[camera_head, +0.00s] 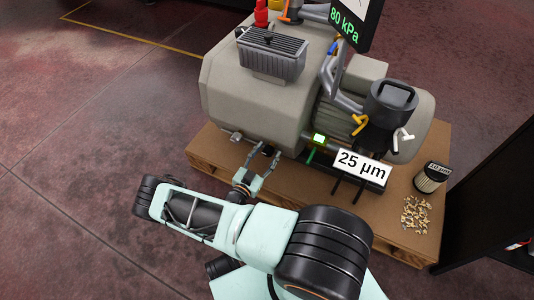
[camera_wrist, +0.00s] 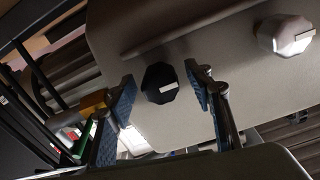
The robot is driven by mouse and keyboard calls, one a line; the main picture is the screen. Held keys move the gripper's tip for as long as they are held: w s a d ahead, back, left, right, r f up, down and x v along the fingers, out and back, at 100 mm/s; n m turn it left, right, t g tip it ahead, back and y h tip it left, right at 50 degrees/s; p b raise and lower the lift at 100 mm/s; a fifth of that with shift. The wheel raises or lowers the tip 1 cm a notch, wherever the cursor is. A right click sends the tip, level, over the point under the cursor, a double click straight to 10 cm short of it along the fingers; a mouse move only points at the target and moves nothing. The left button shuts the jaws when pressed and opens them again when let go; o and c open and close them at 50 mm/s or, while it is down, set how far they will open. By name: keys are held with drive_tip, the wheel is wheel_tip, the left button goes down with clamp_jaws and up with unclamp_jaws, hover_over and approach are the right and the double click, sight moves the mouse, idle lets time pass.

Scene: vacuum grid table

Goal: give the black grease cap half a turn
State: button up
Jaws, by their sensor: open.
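The black grease cap (camera_wrist: 160,82) is a dark, many-sided knob with a small white mark, on the grey face of the pump housing in the wrist view. My gripper (camera_wrist: 162,96) is open, with one blue-padded finger on each side of the cap. I see gaps between both pads and the cap. In the head view my gripper (camera_head: 262,160) is at the front of the pump housing (camera_head: 240,90), low down. I cannot make out the black cap in that view.
A similar silver cap (camera_wrist: 285,36) sits to the right in the wrist view. A sign reading 25 µm (camera_head: 361,165) and a black canister (camera_head: 390,102) stand right of my gripper. The wooden pallet (camera_head: 205,150) carries the pump. A filter (camera_head: 431,177) and scattered bits (camera_head: 416,214) lie at its right.

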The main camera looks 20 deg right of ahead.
drive_tip(key=shift+c, duration=0.2)
drive_tip(key=c, duration=1.1)
drive_tip(key=shift+m, duration=0.4)
